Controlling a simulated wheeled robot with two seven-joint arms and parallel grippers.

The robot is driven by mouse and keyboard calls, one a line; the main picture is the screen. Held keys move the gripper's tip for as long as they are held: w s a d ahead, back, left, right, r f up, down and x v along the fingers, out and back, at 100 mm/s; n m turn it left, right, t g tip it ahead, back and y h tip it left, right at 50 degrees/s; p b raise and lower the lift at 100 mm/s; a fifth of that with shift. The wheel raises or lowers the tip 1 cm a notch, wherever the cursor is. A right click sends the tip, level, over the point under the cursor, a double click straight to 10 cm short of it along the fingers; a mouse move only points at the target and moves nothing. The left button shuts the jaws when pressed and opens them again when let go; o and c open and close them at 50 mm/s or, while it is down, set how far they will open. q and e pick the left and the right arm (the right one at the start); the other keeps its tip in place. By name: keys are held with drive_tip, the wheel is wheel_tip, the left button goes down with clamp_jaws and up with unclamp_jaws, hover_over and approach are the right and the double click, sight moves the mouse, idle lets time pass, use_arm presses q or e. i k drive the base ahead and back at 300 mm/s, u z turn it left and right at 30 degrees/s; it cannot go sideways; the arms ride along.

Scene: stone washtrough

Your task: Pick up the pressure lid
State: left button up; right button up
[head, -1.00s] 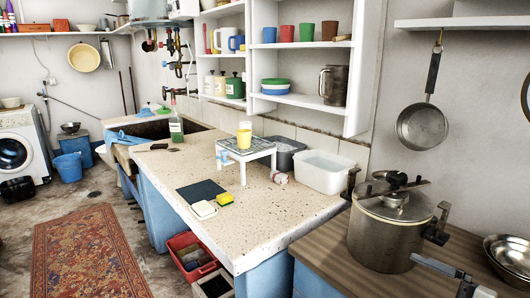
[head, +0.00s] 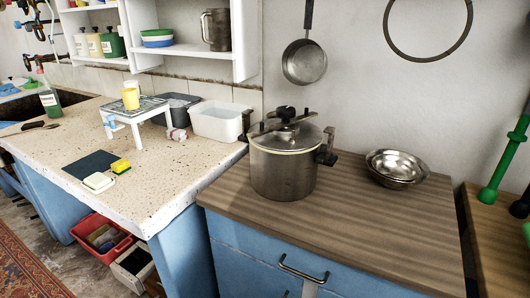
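The pressure lid (head: 302,137) is a round metal lid with a dark crossbar and a black knob on top. It sits on a large steel pot (head: 284,177), which stands on the wooden counter near its left edge. Dark brackets show at the pot's left and right sides. The lid appears level and closed over the pot, so the inside of the pot is hidden. Neither of my grippers is in the head view.
Nested steel bowls (head: 397,168) stand right of the pot on the wooden counter (head: 375,225). A pan (head: 304,63) hangs behind the pot. A white tub (head: 220,122) is left of it. Green objects (head: 500,170) stand at the far right. The counter's front right is clear.

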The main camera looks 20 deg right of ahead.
sight(303, 135)
drive_tip(key=k, duration=0.5)
drive_tip(key=z, duration=0.8)
drive_tip(key=i, duration=0.75)
drive_tip(key=u, duration=0.05)
